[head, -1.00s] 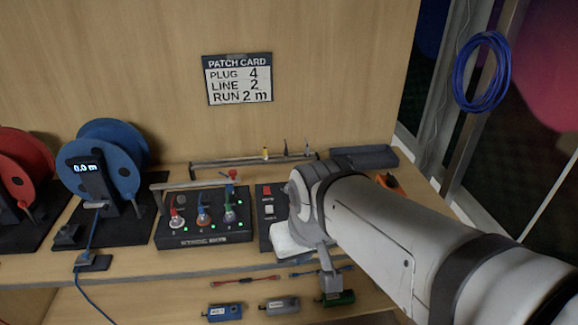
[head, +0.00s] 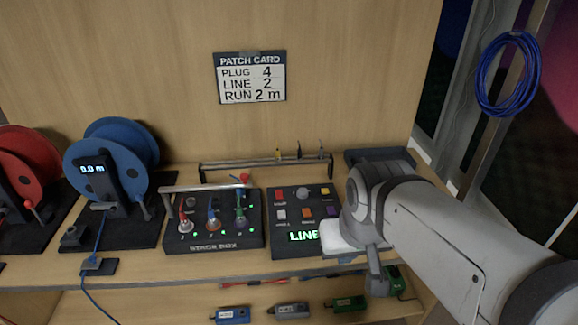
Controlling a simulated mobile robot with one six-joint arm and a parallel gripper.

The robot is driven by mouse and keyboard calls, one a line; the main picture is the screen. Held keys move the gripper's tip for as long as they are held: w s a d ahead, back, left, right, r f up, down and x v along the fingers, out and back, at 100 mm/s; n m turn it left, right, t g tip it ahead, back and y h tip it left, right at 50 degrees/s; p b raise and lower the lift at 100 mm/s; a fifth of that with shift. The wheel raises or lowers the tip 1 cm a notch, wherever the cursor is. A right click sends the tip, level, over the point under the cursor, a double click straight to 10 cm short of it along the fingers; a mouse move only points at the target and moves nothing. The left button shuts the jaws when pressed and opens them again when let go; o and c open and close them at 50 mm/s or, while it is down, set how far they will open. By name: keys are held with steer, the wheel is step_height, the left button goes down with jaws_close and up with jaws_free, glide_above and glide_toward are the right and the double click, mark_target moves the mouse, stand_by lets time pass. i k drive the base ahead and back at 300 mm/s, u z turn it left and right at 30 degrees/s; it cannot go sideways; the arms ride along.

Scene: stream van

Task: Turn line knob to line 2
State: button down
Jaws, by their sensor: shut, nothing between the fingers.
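A dark control box (head: 272,248) stands on the bench, partly covered by my arm at its right. The patch card (head: 251,78) on the wall reads plug 4, line 2, run 2 m. My gripper (head: 375,285) is at the box's right front, apart from the knob. It is shut and empty, pointing down past the bench edge.
The stage box (head: 213,245) with several plugs stands left of the control box. Blue (head: 112,160) and red (head: 30,165) cable reels stand further left. A low rail (head: 262,163) runs behind. Small coloured boxes (head: 290,311) lie on the shelf below.

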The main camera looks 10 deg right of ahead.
mark_target(302, 193)
steer(key=i, duration=0.9)
steer(key=u, duration=0.05)
steer(key=k, duration=0.5)
steer(key=z, duration=1.2)
steer(key=k, duration=0.75)
steer(key=u, duration=1)
steer(key=i, duration=1)
steer(key=u, duration=0.1)
